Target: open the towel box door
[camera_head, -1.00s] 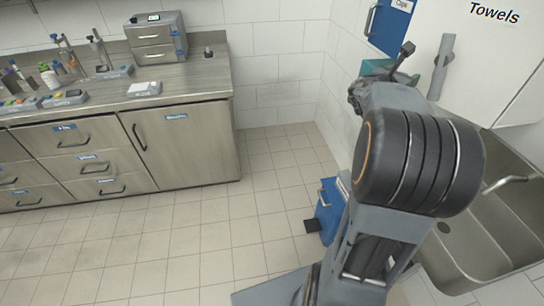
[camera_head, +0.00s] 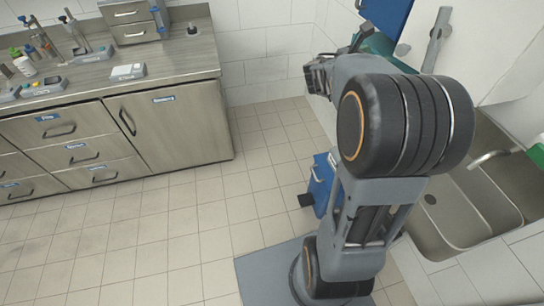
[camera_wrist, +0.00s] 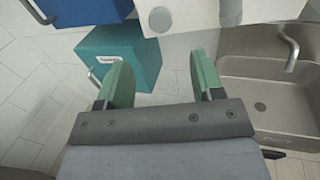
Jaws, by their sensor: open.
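In the wrist view the underside and lower front of the white box (camera_wrist: 270,10) show at the top, with the grey handle (camera_wrist: 230,12) cut off by the top edge. My gripper (camera_wrist: 161,78) is open, its two green fingers apart with nothing between them. It is below the box and clear of the handle. In the head view my arm hides the fingers.
A teal box (camera_wrist: 125,50) is beyond my left finger. A metal sink (camera_head: 455,205) lies below at right. A blue bin (camera_head: 322,183) stands on the floor. The floor at left is clear, before the counter (camera_head: 180,75).

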